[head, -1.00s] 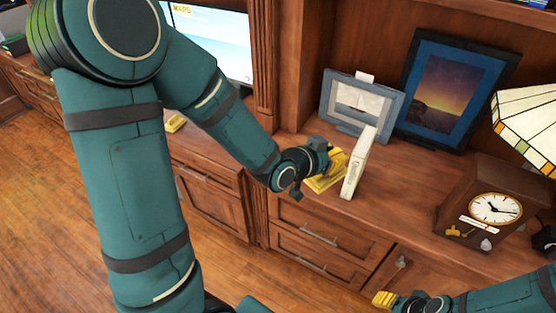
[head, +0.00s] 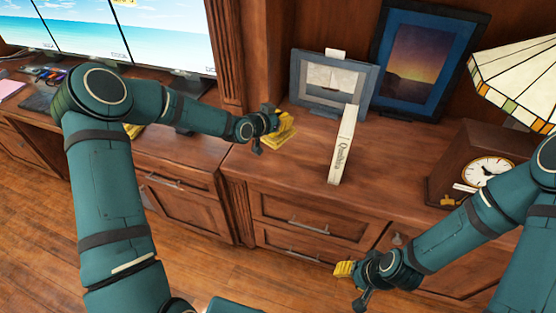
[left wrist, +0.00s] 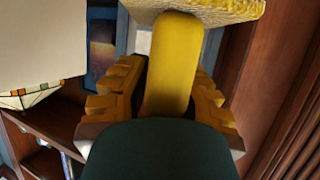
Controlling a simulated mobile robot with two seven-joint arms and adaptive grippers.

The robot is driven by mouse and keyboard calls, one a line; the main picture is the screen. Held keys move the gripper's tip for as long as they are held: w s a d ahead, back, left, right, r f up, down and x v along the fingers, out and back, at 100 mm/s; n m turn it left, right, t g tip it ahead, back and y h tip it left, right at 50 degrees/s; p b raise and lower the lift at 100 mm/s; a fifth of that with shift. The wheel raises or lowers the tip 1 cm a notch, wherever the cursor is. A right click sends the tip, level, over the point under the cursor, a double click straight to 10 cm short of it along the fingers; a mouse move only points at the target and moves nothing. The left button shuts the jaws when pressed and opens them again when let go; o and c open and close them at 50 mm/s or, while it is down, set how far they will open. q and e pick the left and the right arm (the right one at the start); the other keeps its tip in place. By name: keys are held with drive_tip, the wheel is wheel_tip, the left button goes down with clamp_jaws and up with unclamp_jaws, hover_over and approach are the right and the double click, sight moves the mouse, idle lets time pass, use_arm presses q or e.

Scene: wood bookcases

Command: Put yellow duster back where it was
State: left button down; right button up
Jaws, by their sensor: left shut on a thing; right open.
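My left gripper (head: 284,121) is shut on the yellow duster (head: 278,141), over the left part of the wooden cabinet top (head: 262,170). I cannot tell whether the duster touches the top. In the left wrist view the duster's smooth handle (left wrist: 172,62) lies between the yellow fingers of the left gripper (left wrist: 165,92), and its rough, wider head (left wrist: 222,10) shows at the top edge. My right gripper (head: 345,269) is open, with yellow fingertips, in front of the cabinet drawers. No thing shows in it.
A white upright book (head: 343,148) stands right of the duster. Behind are a grey-framed picture (head: 331,82) and a blue-framed picture (head: 425,65). A clock (head: 487,170) and a lamp (head: 515,70) are at right. Another yellow object (head: 133,130) lies partly behind my left arm.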

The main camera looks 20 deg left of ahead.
sight(281, 133)
use_arm(q)
drive_tip(key=f, duration=0.4)
drive_tip(key=f+b, duration=0.1)
drive_tip(key=f, duration=0.1)
drive_tip(key=shift+w+a+f, duration=0.2)
drive_tip(key=shift+w+f, duration=0.05)
drive_tip(key=shift+f, duration=1.95)
drive_tip(key=shift+r, duration=0.1)
drive_tip(key=shift+b, duration=0.35)
drive_tip(key=c, duration=1)
unclamp_jaws()
